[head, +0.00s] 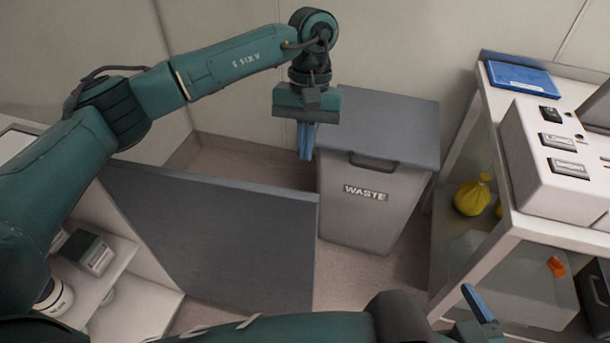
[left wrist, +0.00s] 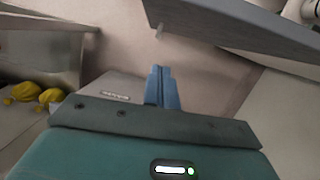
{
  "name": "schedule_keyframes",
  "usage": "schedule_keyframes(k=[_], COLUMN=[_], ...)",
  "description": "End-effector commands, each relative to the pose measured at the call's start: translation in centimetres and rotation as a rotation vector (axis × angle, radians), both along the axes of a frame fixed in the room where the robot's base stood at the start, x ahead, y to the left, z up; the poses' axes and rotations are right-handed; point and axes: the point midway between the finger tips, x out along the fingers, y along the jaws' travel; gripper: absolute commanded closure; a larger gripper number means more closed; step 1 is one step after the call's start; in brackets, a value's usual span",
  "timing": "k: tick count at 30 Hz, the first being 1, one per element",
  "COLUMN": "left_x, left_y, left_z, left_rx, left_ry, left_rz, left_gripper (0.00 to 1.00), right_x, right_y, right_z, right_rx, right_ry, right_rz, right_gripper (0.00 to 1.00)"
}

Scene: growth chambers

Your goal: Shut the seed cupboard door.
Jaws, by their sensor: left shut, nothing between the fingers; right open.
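The seed cupboard door (head: 215,240) is a dark grey panel standing wide open, out from the cupboard (head: 150,310) at the lower left. It also shows as a grey slab in the left wrist view (left wrist: 235,28), at the upper right. My left gripper (head: 306,155) is shut and empty, fingers pointing down, beyond the door's far face and near its free edge, apart from it. Its blue fingers show in the left wrist view (left wrist: 160,75). My right gripper (head: 480,305) is open at the lower right, partly cut off by the frame.
A grey waste bin (head: 360,210) stands just right of the door's free edge, close to my left gripper. A shelving bench (head: 480,170) with a blue tray, a white device and yellow bags is on the right. The cupboard shelves hold containers.

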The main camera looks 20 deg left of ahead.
Motion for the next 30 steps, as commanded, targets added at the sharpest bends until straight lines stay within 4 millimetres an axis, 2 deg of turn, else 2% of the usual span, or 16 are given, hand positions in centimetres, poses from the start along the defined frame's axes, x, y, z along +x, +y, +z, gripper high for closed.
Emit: schedule_keyframes(k=[14, 21, 30], left_x=[-2.4, -5.4, -6.3], left_y=[-0.1, -0.3, -0.3], left_z=[-9.2, -8.9, -9.0], left_rx=[0.0, -0.001, 0.0], left_ry=[0.005, 0.001, 0.001], left_rz=[0.0, -0.002, 0.0], left_gripper=[1.0, 1.0, 1.0], right_x=[0.1, 0.1, 0.1], right_y=[0.3, 0.2, 0.1], right_z=[-0.8, -0.2, -0.1], right_rx=[-0.017, -0.008, -0.004], right_ry=[0.005, 0.003, -0.002], right_rz=[0.014, 0.009, 0.006], right_gripper=[0.05, 0.05, 0.05])
